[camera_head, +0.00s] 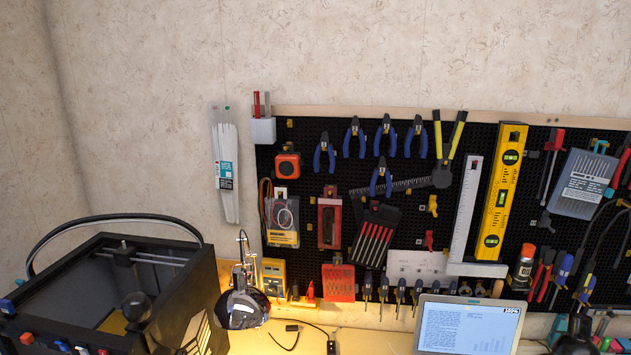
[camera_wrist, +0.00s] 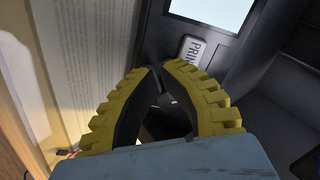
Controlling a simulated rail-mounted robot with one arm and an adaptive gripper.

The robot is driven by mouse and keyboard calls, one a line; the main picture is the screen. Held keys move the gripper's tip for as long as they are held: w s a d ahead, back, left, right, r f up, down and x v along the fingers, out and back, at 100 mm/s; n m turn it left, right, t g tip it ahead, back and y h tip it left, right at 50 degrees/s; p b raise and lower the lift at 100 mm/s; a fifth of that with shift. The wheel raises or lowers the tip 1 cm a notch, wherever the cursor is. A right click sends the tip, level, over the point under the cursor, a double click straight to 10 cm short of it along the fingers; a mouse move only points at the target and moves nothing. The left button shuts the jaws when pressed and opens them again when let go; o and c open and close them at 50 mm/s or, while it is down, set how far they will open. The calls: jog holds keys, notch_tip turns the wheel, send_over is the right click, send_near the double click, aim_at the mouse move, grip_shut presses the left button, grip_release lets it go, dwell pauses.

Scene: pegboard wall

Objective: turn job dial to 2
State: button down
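The wrist view shows my gripper (camera_wrist: 157,70) with its two yellow ribbed fingers curving in and their black-padded tips close together. The tips are near a dark panel, and a dark shape lies between the fingers. I cannot tell whether it is a dial or part of the gripper. No job dial or dial number can be made out. A light raised label (camera_wrist: 193,48), reading something like "PRIN", sits on the panel right of the tips, under a bright screen (camera_wrist: 212,12). In the head view a black box-shaped machine (camera_head: 195,320) stands at lower left. My gripper is not seen there.
Coloured knobs or buttons (camera_head: 62,346) line the machine's near edge. A desk lamp (camera_head: 243,308) stands right of it. A pegboard (camera_head: 330,125) full of tools and a laptop-like screen (camera_head: 470,327) are farther right. In the wrist view, a pale printed sheet (camera_wrist: 80,55) stands left of the fingers.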

jog(key=shift+s+a+b, duration=0.1)
jog(key=shift+a+b, duration=0.1)
jog(key=shift+b, duration=0.2)
jog(key=shift+s+a+r, duration=0.1)
jog(key=shift+s+r, duration=0.3)
jog(key=shift+r, duration=0.2)
jog(key=v, duration=0.4)
jog(key=shift+s+r, duration=0.15)
jog(key=shift+s, duration=0.05)
